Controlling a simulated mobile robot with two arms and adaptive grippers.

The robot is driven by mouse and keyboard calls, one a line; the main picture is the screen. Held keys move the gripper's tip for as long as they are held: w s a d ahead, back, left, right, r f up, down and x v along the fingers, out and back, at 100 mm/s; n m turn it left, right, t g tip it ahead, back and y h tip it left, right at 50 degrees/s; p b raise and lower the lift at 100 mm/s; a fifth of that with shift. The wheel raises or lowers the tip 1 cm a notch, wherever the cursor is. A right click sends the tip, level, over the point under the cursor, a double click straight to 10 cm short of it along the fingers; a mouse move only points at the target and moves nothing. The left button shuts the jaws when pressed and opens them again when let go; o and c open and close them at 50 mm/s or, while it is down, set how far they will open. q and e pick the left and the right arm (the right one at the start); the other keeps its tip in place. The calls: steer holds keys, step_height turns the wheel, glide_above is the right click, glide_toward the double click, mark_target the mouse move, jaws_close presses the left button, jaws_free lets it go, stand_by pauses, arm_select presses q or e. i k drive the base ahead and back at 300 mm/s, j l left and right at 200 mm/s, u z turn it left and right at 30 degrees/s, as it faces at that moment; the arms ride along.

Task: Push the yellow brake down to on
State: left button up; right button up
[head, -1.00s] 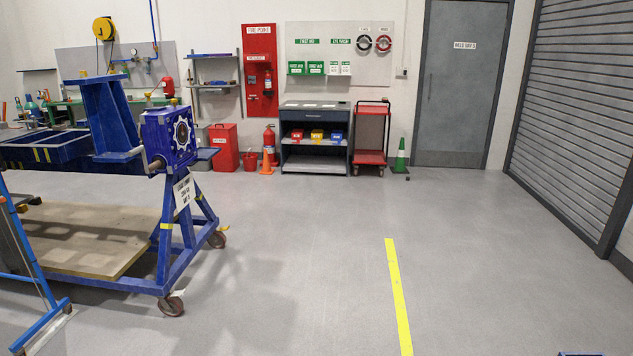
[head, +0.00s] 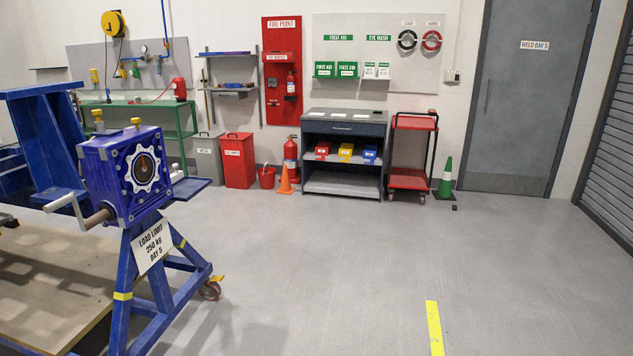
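The blue rotary jig stands at the left in the head view, with a blue gearbox (head: 125,173) on its post. A small yellow tab (head: 217,278) shows at the caster (head: 209,290) of the jig's foot. I cannot tell from this view which yellow part is the brake, or its setting. A grey crank handle (head: 75,207) sticks out at the gearbox's left. Neither of my grippers is in view.
Grey floor (head: 330,270) is clear to the right of the jig, with a yellow floor strip (head: 434,325). By the back wall stand an orange cone (head: 285,181), a dark cabinet (head: 342,188), a red trolley (head: 408,180) and a green cone (head: 446,180).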

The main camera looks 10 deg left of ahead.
mark_target(214, 278)
steer(key=i+l+u, duration=0.15)
steer(key=i+u, duration=0.25)
steer(key=i+l+u, duration=0.45)
steer(key=i, duration=0.15)
steer(key=i+l+u, duration=0.4)
steer(key=i+l, duration=0.1)
steer(key=i, duration=0.25)
steer(key=i+l+u, duration=0.15)
steer(key=i, duration=0.25)
